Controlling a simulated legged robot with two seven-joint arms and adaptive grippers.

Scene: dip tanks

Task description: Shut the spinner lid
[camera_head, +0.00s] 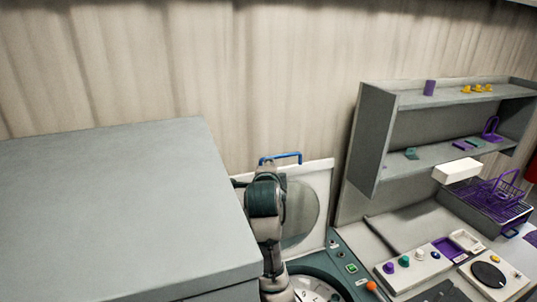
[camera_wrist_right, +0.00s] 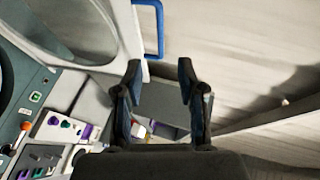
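The spinner lid (camera_head: 322,185) stands raised, a pale panel with a grey round disc, behind the spinner's teal top (camera_head: 345,262). Its blue handle (camera_head: 287,156) is on the upper edge. My right arm stands in front of the lid and hides part of it. In the right wrist view my right gripper (camera_wrist_right: 159,78) is open and empty. The blue handle (camera_wrist_right: 160,28) is just beyond its fingertips, apart from them, and the lid (camera_wrist_right: 124,32) is to the left. The spinner's round opening is partly in view at the bottom of the head view. My left gripper is not in view.
A large grey box (camera_head: 110,205) fills the left. A grey shelf (camera_head: 372,140) with small purple, yellow and green items stands at the right. Below it are a panel with coloured knobs (camera_head: 404,261) and a purple wire basket (camera_head: 500,190). A pale curtain-like wall is behind.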

